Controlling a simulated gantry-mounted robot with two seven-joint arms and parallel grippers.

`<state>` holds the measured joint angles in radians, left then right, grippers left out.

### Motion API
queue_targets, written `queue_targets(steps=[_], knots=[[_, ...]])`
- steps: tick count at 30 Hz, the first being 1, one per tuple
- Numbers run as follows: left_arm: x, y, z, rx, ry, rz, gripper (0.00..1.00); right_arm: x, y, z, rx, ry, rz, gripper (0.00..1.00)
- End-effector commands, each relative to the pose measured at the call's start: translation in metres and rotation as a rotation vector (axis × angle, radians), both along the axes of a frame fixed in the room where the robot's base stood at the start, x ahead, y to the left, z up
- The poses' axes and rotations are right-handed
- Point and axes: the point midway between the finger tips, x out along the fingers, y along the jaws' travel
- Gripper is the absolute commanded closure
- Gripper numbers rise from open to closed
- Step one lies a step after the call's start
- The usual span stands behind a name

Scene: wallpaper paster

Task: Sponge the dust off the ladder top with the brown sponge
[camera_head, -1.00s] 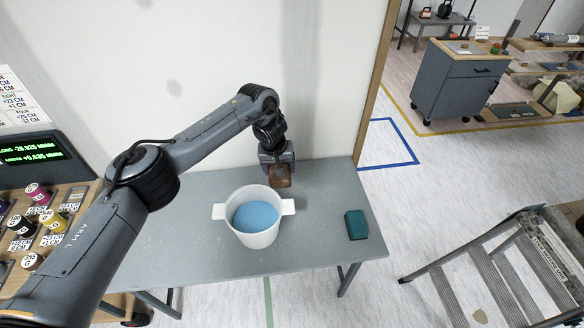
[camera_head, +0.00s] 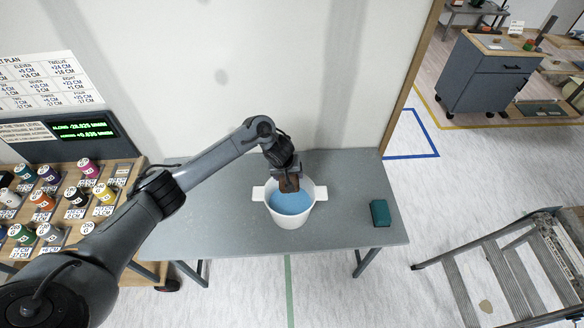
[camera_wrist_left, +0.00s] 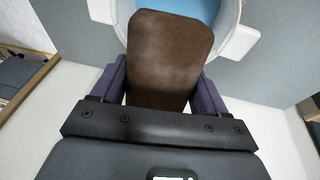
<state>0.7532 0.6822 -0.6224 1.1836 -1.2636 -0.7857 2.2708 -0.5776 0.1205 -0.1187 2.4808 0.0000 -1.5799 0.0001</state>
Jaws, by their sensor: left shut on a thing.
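My left gripper (camera_head: 289,180) is shut on the brown sponge (camera_wrist_left: 167,52), which fills the space between its fingers in the left wrist view. In the head view the brown sponge (camera_head: 290,185) is over the back rim of the white bucket (camera_head: 290,221), which holds blue liquid (camera_head: 291,204). I cannot tell whether the sponge touches the liquid. The ladder (camera_head: 498,265) lies at the lower right, partly cut off by the frame, and I cannot make out dust on it. My right gripper is not in view.
A teal sponge (camera_head: 380,213) lies at the right of the grey table (camera_head: 347,235). A rack of labelled spools (camera_head: 77,196) stands at the left. A grey cabinet (camera_head: 483,75) stands far right. A white wall is behind the table.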

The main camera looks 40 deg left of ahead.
Motion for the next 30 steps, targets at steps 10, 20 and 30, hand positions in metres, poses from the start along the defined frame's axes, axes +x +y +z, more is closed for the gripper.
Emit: queue_targets(steps=[10,20,30], knots=[[0.000,0.000,-0.027,0.001,-0.003,-0.001,0.58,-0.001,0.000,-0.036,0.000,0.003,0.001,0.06],[0.000,0.000,-0.056,0.000,-0.003,-0.002,0.58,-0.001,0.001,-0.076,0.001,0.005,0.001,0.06],[0.000,-0.001,-0.092,-0.001,-0.001,0.000,0.58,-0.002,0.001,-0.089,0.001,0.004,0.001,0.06]])
